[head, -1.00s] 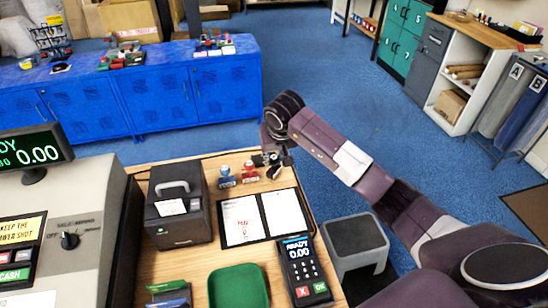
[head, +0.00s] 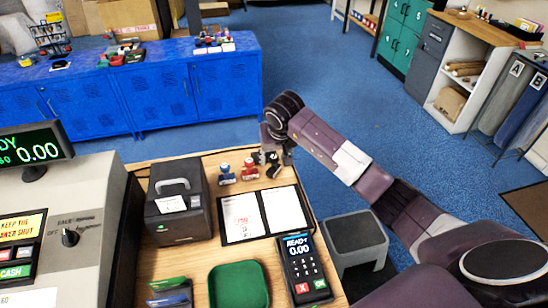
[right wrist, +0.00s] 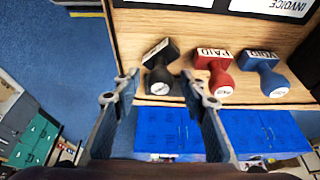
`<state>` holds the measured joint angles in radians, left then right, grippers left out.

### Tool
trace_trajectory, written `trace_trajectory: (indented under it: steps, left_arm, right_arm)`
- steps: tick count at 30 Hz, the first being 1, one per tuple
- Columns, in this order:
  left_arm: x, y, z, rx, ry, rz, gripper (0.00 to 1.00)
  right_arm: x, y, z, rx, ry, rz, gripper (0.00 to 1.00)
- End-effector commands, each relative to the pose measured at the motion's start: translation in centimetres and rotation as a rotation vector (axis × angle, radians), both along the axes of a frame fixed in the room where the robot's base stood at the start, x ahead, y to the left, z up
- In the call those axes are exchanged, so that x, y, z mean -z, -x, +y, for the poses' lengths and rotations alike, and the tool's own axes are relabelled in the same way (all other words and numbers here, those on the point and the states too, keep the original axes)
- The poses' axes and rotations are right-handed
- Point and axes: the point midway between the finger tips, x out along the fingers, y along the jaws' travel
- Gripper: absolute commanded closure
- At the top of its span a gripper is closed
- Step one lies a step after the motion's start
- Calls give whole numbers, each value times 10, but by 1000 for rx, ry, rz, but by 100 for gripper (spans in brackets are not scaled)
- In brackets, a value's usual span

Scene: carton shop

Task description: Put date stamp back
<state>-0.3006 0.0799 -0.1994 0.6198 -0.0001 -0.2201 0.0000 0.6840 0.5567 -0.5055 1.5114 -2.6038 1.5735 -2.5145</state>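The black stamp (right wrist: 160,65), most likely the date stamp, stands on the wooden counter near its edge in the right wrist view, its label partly seen. My right gripper (right wrist: 158,80) is open, with one finger to each side of the stamp's knob. I see no finger clearly touching it. In the head view the right gripper (head: 273,157) is at the counter's far right corner and partly hides the black stamp. The red PAID stamp (right wrist: 217,72) and blue VOID stamp (right wrist: 262,72) stand in a row beside it. My left gripper is not in view.
Two papers on a dark board (head: 263,213) lie in front of the stamps. A black box printer (head: 178,210), card terminal (head: 304,268), green tray (head: 238,287) and cash register (head: 60,215) crowd the counter. Blue cabinets (head: 190,90) stand behind, across open floor.

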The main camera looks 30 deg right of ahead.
Motion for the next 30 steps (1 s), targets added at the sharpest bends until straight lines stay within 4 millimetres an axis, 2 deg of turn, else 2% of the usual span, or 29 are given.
trace_trajectory:
  steps: [5,12,18,23,30]
  left_arm:
    - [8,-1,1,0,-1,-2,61]
    - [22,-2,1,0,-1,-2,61]
    - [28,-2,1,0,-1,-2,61]
    - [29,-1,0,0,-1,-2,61]
    - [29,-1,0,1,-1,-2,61]
  right_arm:
    - [-24,8,1,-2,2,-6,61]
    - [-73,28,7,-1,1,-7,61]
    - [-102,40,10,-1,0,-4,61]
    - [-111,44,11,1,1,-1,61]
    - [-112,45,11,1,0,0,61]
